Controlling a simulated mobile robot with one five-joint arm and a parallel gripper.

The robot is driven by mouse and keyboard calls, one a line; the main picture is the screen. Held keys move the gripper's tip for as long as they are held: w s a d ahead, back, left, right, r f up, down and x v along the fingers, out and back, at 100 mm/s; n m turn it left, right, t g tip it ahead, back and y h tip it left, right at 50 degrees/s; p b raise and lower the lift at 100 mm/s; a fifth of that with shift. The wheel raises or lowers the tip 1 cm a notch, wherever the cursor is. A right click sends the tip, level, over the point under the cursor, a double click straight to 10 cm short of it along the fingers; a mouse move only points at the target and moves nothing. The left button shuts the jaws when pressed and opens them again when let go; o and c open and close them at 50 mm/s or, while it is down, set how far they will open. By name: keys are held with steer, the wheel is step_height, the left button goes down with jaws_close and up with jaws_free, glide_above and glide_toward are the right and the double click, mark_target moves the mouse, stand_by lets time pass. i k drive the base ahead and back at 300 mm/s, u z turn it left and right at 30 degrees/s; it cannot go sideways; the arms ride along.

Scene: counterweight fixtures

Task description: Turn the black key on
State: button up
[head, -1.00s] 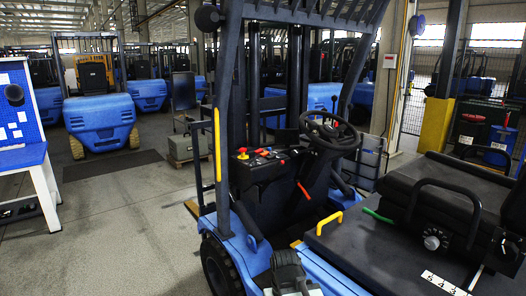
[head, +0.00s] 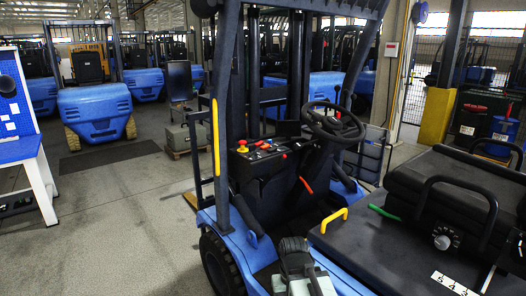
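A blue and black forklift fills the middle of the head view. Its dark control console (head: 264,157) carries a yellow-and-red button (head: 242,147) and small red parts, left of the black steering wheel (head: 334,125). I cannot make out the black key against the dark console. My gripper (head: 294,250) appears as a dark grey shape at the bottom centre, over the forklift's step area, in front of and below the console. Its fingertips are not distinct, so its opening is unclear. I see nothing held.
A black post with a yellow strip (head: 215,137) stands left of the console. A blue-and-white workbench (head: 22,150) stands at far left. Floor between is clear.

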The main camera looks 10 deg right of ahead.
mark_target(251, 147)
steer(key=z, duration=0.05)
steer(key=k, duration=0.6)
steer(key=u, duration=0.35)
steer(key=i, duration=0.8)
steer(key=u, duration=0.6)
steer(key=i, duration=1.05)
